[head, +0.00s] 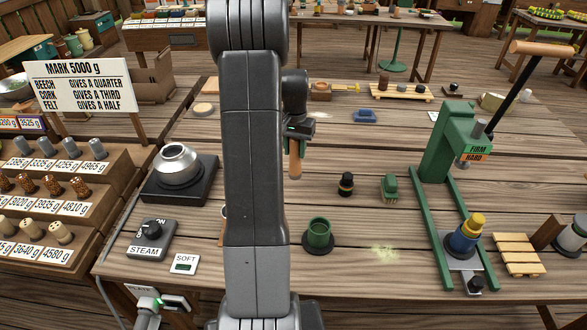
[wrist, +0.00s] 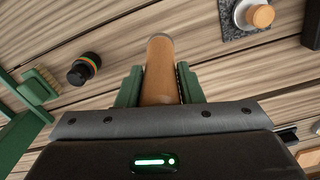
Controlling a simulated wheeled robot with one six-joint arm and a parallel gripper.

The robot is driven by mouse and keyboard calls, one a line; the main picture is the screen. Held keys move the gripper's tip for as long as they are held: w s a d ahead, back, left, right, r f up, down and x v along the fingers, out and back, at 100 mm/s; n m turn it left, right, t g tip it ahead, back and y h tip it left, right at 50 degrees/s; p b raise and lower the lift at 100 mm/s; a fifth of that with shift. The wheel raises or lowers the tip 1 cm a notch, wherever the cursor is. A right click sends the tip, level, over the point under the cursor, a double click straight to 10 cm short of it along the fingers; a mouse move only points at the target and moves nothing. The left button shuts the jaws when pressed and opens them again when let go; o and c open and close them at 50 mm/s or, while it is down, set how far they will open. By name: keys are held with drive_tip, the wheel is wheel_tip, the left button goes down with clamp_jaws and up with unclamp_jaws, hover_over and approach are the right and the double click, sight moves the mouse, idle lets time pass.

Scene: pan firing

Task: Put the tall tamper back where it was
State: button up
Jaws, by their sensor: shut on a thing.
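A black banded piece (head: 345,184), a green brush (head: 390,187) and a green cup (head: 319,233) stand nearby. The green press (head: 447,145) is at right, a dark burner (head: 180,178) at left. A wood-topped piece (wrist: 260,15) sits on a grey slab. My arm hides the middle.

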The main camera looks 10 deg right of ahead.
sight(295, 165)
drive_tip(key=shift+f+p, duration=0.55)
drive_tip(key=shift+f, duration=2.65)
drive_tip(key=shift+f, duration=0.1)
drive_tip(key=o, duration=1)
drive_tip(key=shift+c, duration=0.2)
wheel_tip(295, 165, up, 12)
drive_tip(key=shift+r+b, duration=0.15)
drive_tip(key=shift+b, duration=0.75)
